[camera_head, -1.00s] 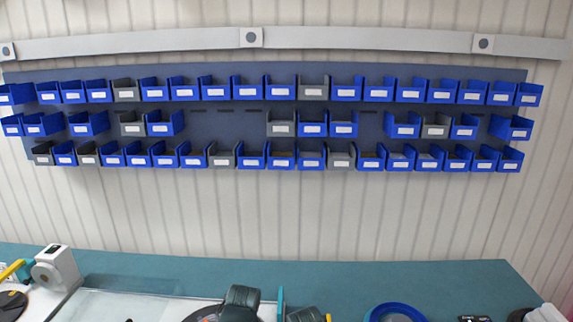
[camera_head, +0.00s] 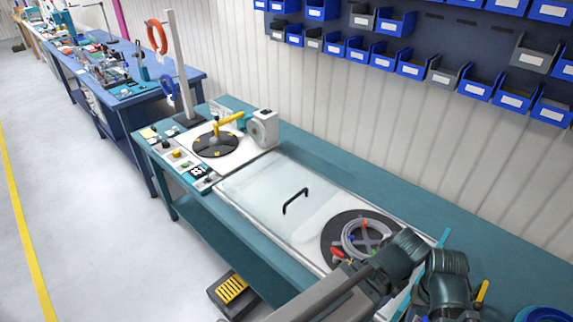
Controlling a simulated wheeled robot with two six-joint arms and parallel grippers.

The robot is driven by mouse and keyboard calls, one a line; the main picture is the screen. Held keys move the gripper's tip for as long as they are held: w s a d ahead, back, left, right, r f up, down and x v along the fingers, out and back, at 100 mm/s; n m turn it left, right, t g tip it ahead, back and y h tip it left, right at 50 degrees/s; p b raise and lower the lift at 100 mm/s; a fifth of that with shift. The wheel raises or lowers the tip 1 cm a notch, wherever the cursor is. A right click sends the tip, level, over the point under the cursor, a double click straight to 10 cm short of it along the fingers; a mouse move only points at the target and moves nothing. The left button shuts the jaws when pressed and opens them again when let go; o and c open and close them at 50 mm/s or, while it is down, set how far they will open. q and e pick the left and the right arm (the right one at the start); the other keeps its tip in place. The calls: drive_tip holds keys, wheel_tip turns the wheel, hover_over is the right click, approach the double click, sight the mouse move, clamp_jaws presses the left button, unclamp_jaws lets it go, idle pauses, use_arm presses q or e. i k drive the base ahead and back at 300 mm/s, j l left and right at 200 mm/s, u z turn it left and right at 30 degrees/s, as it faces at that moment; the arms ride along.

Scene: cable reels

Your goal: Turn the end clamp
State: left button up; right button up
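A dark round turntable (camera_head: 333,228) is set in the bench at lower centre right, with a coil of pale cable (camera_head: 365,238) on it. A small red lever-like part (camera_head: 337,252) shows at the near-left rim of the turntable; it may be the end clamp, but I cannot be sure. Small blue and orange pieces sit around the coil. My dark arm links cross the near-right side of the turntable and hide part of it. Neither gripper's fingertips can be seen.
A clear cover with a black handle (camera_head: 295,201) lies left of the turntable. Further left is a second dark disc (camera_head: 215,146) with a yellow arm, beside a white unit (camera_head: 264,129). A pedal box (camera_head: 233,292) stands on the floor. Blue bins (camera_head: 411,66) hang on the wall.

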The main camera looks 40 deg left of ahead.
sight(338, 255)
drive_tip(key=u, duration=1.25)
drive_tip(key=k+z, duration=0.1)
drive_tip(key=z, duration=0.4)
drive_tip(key=i+l+u, duration=0.2)
drive_tip(key=k+l, duration=0.1)
